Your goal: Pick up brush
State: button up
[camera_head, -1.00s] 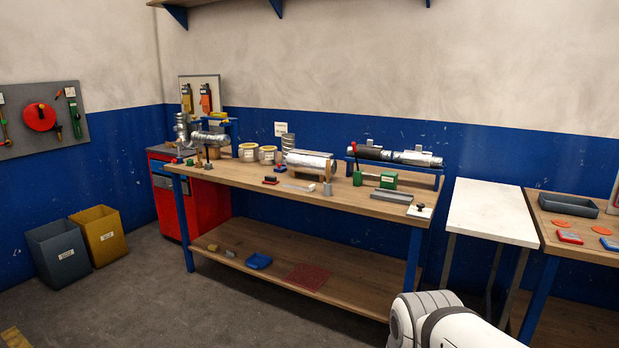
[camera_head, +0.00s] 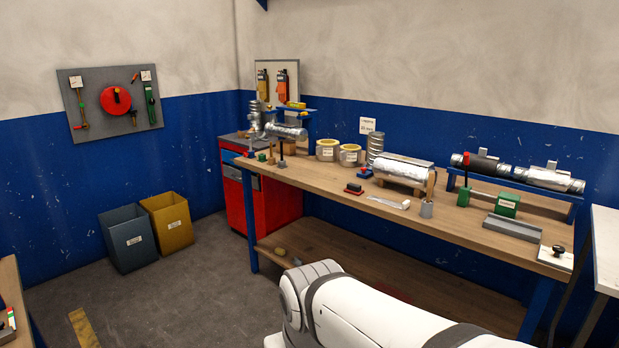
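No object here is clearly recognisable as the brush. A grey cup (camera_head: 427,209) stands near the front edge of the workbench, with a thin tan upright piece (camera_head: 431,184), perhaps a handle, rising from it or just behind it. My gripper is out of view; only my white arm shows at the bottom, covering part of the lower shelf.
The workbench (camera_head: 340,190) carries a foil-wrapped duct (camera_head: 403,169), tape tubs (camera_head: 328,149) and a green block (camera_head: 507,204). A red cabinet (camera_head: 261,200) stands at its left end. Grey (camera_head: 127,238) and yellow (camera_head: 168,222) bins stand by the wall. Open floor lies at left.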

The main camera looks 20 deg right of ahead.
aim_at(431, 182)
jog(key=z, duration=0.1)
jog(key=i, duration=1.4)
jog(key=z, duration=1.15)
jog(key=i, duration=0.55)
jog(key=z, duration=0.3)
jog(key=k, duration=0.85)
jog(key=z, duration=0.2)
jog(key=i, duration=0.85)
jog(key=u, duration=0.1)
